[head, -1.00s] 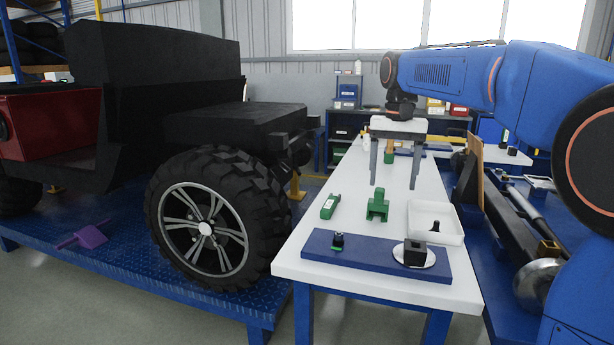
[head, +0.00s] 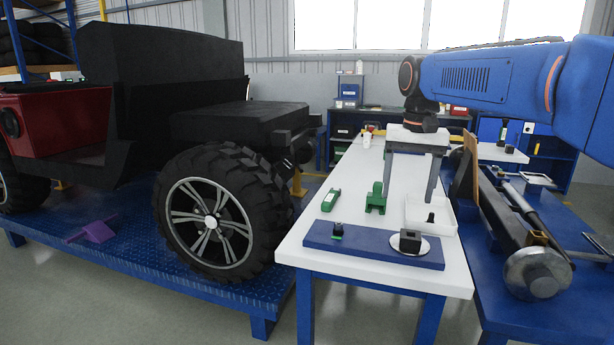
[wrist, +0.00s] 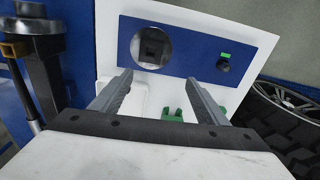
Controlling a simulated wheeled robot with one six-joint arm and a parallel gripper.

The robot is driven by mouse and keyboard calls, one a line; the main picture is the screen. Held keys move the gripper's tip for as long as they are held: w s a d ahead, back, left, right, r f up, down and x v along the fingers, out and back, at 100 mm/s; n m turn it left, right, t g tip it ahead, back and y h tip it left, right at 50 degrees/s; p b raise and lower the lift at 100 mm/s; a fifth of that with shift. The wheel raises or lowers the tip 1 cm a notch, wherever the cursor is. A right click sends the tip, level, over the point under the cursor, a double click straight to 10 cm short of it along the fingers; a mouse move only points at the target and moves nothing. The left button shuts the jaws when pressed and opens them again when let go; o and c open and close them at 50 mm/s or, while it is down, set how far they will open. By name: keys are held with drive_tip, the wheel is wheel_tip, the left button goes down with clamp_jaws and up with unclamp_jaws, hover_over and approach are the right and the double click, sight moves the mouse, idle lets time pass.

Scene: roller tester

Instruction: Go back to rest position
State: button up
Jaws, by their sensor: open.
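My gripper (head: 408,178) hangs from my blue arm above the white table, with its two grey fingers pointing down and apart. It is open and nothing shows between the fingers. In the wrist view, the gripper (wrist: 158,92) has its fingers spread over the white table, with the blue board (wrist: 190,62) beyond their tips.
The white table (head: 300,258) holds a blue board (head: 330,243) with a black block (head: 410,240) on a round plate, plus green parts (head: 376,198). A black-tyred vehicle (head: 225,210) stands left. A blue bench with a roller (head: 538,273) stands right.

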drive_tip(key=s+d+f+n+t, duration=0.1)
drive_tip(key=s+d+f+t, duration=0.1)
drive_tip(key=s+f, duration=0.8)
drive_tip(key=s+d+f+n+t, duration=0.2)
drive_tip(key=s+f, duration=0.8)
drive_tip(key=s, duration=0.8)
drive_tip(key=shift+s+d+f, duration=0.2)
drive_tip(key=shift+s+d, duration=0.05)
drive_tip(key=shift+d, duration=0.35)
